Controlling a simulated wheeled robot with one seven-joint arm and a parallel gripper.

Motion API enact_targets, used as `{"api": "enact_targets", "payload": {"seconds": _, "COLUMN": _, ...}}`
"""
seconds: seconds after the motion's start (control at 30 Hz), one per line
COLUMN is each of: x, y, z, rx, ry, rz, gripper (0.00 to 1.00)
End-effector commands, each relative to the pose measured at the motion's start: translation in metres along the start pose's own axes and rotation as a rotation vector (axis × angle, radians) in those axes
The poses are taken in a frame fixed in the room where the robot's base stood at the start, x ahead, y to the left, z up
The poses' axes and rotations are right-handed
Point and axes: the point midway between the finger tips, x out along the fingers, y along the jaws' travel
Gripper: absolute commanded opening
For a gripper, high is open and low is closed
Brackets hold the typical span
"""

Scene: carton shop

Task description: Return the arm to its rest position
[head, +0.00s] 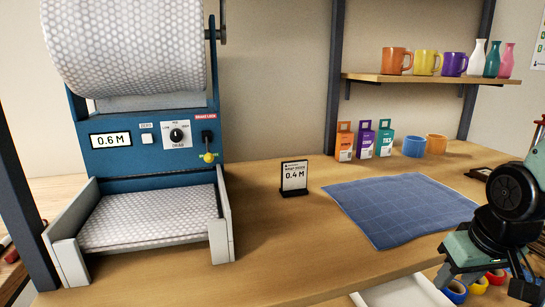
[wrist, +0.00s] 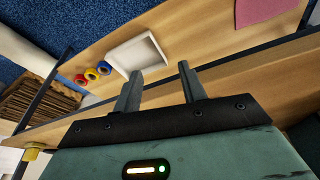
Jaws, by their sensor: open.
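My arm comes in at the right edge of the head view, with its dark round joint and green-grey parts in front of the bench's right end. My gripper (wrist: 160,72) shows in the wrist view with its two grey fingers spread apart and nothing between them. The fingers overlap a shelf board that holds a white tray (wrist: 151,42). In the head view the arm's lower end is partly cut off by the right edge, so the fingertips are hard to make out there.
A blue bubble-wrap dispenser (head: 150,165) stands at left. Small boxes, mugs (head: 414,146) and a wall shelf (head: 410,78) are behind. Tape rolls (wrist: 92,74) and stacked cardboard (wrist: 40,103) are lower.

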Motion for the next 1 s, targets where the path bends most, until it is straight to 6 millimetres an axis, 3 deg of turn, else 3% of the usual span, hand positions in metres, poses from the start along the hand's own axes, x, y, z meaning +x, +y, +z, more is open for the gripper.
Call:
{"api": "enact_targets", "payload": {"seconds": 0.03, "x": 0.002, "y": 0.000, "z": 0.019, "rx": 0.047, "ry": -0.057, "rz": -0.005, "gripper": 0.41}}
{"api": "enact_targets", "payload": {"seconds": 0.07, "x": 0.011, "y": -0.004, "z": 0.025, "rx": 0.047, "ry": -0.069, "rz": -0.009, "gripper": 0.41}}
{"api": "enact_targets", "payload": {"seconds": 0.37, "x": 0.065, "y": -0.057, "z": 0.051, "rx": -0.106, "ry": -0.097, "rz": -0.057, "gripper": 0.41}}
{"api": "enact_targets", "payload": {"seconds": 0.7, "x": 0.145, "y": -0.136, "z": 0.120, "rx": -0.354, "ry": -0.170, "rz": -0.119, "gripper": 0.41}}
{"api": "enact_targets", "payload": {"seconds": 1.0, "x": 0.178, "y": -0.171, "z": 0.166, "rx": -0.499, "ry": -0.215, "rz": -0.141, "gripper": 0.41}}
